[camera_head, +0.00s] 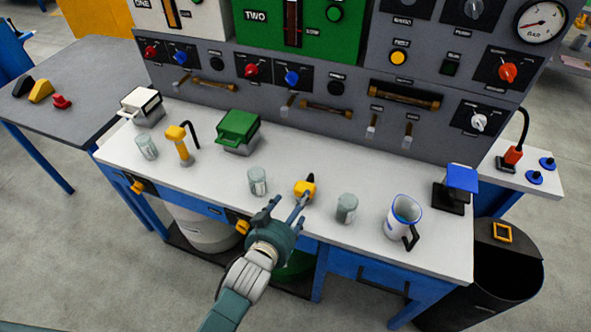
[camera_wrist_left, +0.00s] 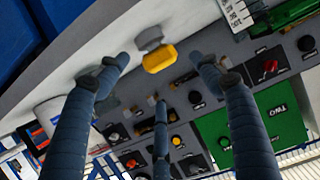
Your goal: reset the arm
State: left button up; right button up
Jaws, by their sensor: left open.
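My left gripper (camera_head: 286,205) reaches over the front edge of the white worktop with its fingers spread open. In the left wrist view its blue-grey fingers frame the gripper's empty middle (camera_wrist_left: 163,75). A small yellow piece with a black top (camera_head: 303,189) stands on the worktop just beyond the fingertips. In the left wrist view a yellow piece with a grey part (camera_wrist_left: 160,58) shows between the finger ends, and I see no finger closed on it. My right gripper is in neither view.
Glass jars (camera_head: 257,182) (camera_head: 347,208) stand on either side of the yellow piece. A white mug (camera_head: 403,220) and a black stand with a blue top (camera_head: 457,188) are to the right. A green box (camera_head: 239,130) is to the left. The control panel (camera_head: 345,105) rises behind.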

pick_arm(q)
jog(key=s+a+f+n+g+y, duration=0.15)
jog(key=s+a+g, duration=0.35)
jog(key=s+a, duration=0.6)
jog(key=s+a+f+g+y, duration=0.1)
jog(key=s+a+g+y, duration=0.45)
jog(key=s, duration=0.85)
notch_tip(320, 180, down, 26)
jog(key=s+a+h, duration=0.1)
jog(key=s+h, duration=0.2)
jog(key=s+a+f+g, duration=0.1)
jog(key=s+a+f, duration=0.2)
jog(key=s+f, duration=1.2)
jog(key=shift+s+f, duration=0.35)
jog(key=shift+s, duration=0.45)
jog(key=shift+a, duration=0.1)
